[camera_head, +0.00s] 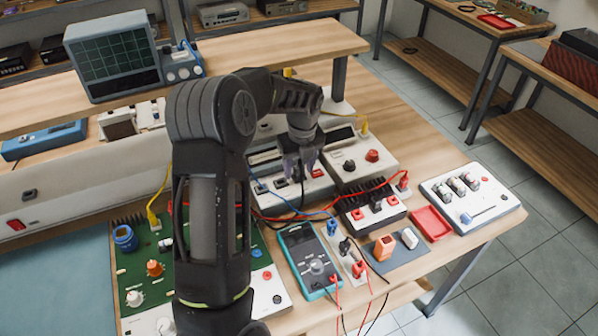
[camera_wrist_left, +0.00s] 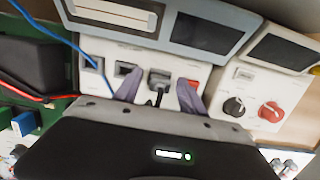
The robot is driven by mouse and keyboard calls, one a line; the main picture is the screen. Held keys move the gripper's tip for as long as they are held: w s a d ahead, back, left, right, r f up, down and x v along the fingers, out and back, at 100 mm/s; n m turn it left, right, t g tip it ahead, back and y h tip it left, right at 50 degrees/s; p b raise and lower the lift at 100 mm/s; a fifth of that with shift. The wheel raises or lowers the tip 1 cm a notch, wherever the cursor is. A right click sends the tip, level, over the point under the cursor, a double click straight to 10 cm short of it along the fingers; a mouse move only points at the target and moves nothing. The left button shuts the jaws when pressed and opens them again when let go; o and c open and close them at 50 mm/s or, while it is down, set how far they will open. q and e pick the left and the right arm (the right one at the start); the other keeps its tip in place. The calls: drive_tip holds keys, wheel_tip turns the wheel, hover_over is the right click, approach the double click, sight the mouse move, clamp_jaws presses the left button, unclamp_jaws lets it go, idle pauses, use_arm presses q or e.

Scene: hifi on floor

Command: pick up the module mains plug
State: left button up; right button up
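The module mains plug (camera_wrist_left: 159,80) is black, with a dark cord running down from it. It sits in the front face of a light grey module (camera_wrist_left: 110,47) with two display windows. My left gripper (camera_wrist_left: 160,92) is open in the left wrist view. Its purple-grey fingers are either side of the plug, with visible gaps, so I see no grip on it. In the head view my left gripper (camera_head: 300,166) is over the front of that module (camera_head: 263,160), and the arm and fingers largely hide the plug. My right gripper is not in view.
A red switch (camera_wrist_left: 194,84) is close to the right finger, and a blue cable (camera_wrist_left: 50,38) is at the left. A module with black and red knobs (camera_head: 360,158) stands to the right. A teal multimeter (camera_head: 308,262), red tray (camera_head: 431,222) and loose leads lie in front.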

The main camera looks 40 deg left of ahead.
sight(299, 167)
use_arm(q)
clamp_jaws()
idle(0.3)
wheel_tip(299, 167, up, 10)
drive_tip(key=p, duration=0.6)
drive_tip(key=shift+f, duration=0.25)
drive_tip(key=shift+r, duration=0.3)
drive_tip(key=shift+f, duration=0.1)
